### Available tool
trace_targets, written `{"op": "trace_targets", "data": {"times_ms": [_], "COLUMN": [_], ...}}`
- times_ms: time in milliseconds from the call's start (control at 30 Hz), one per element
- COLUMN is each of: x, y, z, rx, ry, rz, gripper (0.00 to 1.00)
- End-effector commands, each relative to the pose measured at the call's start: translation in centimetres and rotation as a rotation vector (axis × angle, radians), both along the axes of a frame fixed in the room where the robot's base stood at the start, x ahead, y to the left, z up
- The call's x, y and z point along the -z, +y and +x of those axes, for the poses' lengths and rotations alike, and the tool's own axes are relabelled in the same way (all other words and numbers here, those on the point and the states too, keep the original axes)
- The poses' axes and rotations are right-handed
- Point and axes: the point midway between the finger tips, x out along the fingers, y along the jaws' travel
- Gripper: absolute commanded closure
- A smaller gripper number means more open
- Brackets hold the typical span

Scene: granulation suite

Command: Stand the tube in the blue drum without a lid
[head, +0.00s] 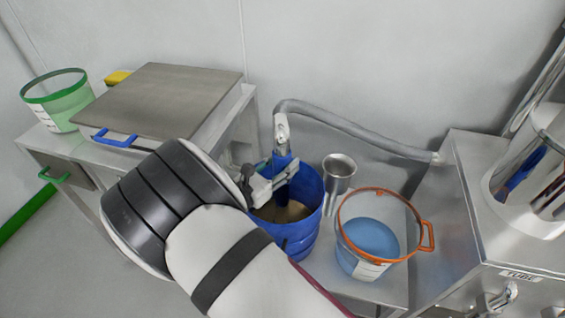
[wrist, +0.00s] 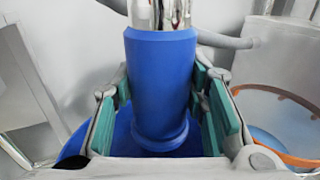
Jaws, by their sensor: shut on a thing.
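The tube has a blue sleeve (head: 282,158) under a shiny metal top, with a grey hose attached. My gripper (head: 272,182) is shut on the sleeve, and the tube looks close to upright. In the wrist view, the green-padded fingers stand on both sides of the blue sleeve (wrist: 160,85). The blue drum (head: 308,195) is open, with brown material inside. The tube is over the drum's opening; my gripper and arm hide its lower end in the head view, so I cannot tell whether it touches the contents.
The grey hose (head: 350,125) runs right to a steel machine (head: 465,190). A steel cup (head: 339,172) and an orange-rimmed tub (head: 365,262) with blue contents stand right of the drum. At left, a bench holds a green-rimmed bucket (head: 60,103) and a flat-topped box (head: 165,95).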

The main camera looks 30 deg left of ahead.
Motion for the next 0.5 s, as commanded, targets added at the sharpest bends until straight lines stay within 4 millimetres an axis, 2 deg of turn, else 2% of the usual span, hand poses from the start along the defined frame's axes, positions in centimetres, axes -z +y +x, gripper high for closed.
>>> {"op": "trace_targets", "data": {"times_ms": [33,100,500], "x": [-0.11,-0.10,0.06], "y": [0.01,0.01,0.12], "z": [0.03,0.03,-0.47], "rx": [0.000,0.000,-0.001], "ry": [-0.002,-0.002,0.001], "rz": [0.001,0.001,-0.001], "gripper": [0.54,0.38,0.37]}}
